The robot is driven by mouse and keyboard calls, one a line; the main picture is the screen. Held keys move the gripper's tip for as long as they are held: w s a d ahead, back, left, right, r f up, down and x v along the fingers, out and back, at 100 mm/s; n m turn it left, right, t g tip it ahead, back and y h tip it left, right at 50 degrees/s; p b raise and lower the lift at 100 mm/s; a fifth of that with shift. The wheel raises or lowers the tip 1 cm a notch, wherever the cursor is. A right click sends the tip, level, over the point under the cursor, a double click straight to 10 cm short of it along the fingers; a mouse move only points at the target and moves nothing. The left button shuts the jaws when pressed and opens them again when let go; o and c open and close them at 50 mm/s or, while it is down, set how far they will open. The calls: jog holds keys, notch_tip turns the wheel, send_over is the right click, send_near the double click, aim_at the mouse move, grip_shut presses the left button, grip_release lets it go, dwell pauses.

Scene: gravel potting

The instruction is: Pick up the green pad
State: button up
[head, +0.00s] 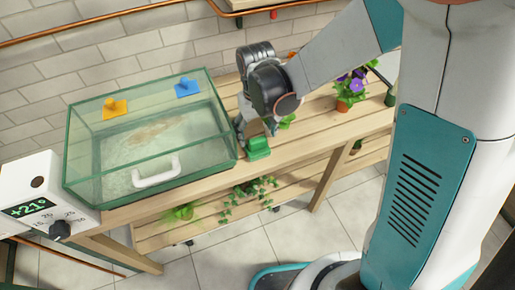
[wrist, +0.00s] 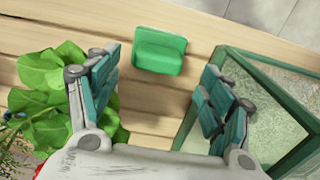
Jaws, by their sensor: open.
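The green pad (head: 257,147) lies on the slatted wooden bench, just right of the glass tank's front corner in the head view. It also shows in the wrist view (wrist: 159,55), upper middle, with a raised back part and a flat lower part. My gripper (wrist: 158,95) is open, with its teal fingers apart on either side of the picture. The pad is seen beyond the fingertips, in the gap between them, and nothing is held. In the head view my gripper (head: 253,130) is partly hidden by the wrist, above and close to the pad.
A glass tank (head: 150,140) with a white handle and orange and blue clips stands left of the pad; its green frame is close to a finger in the wrist view (wrist: 270,60). Leafy plants (wrist: 45,90) crowd the other finger. A flower pot (head: 350,90) stands further right.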

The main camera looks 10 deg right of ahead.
aim_at(258, 139)
notch_tip(258, 139, down, 4)
jog(key=shift+d+f+b, duration=0.15)
jog(key=shift+f+b, duration=0.1)
jog(key=shift+b, duration=0.7)
jog(key=shift+r, duration=0.1)
jog(key=c, duration=1.2)
jog(key=shift+o, duration=0.2)
jog(key=shift+r, duration=0.15)
notch_tip(258, 139, up, 20)
jog(key=p, duration=1.4)
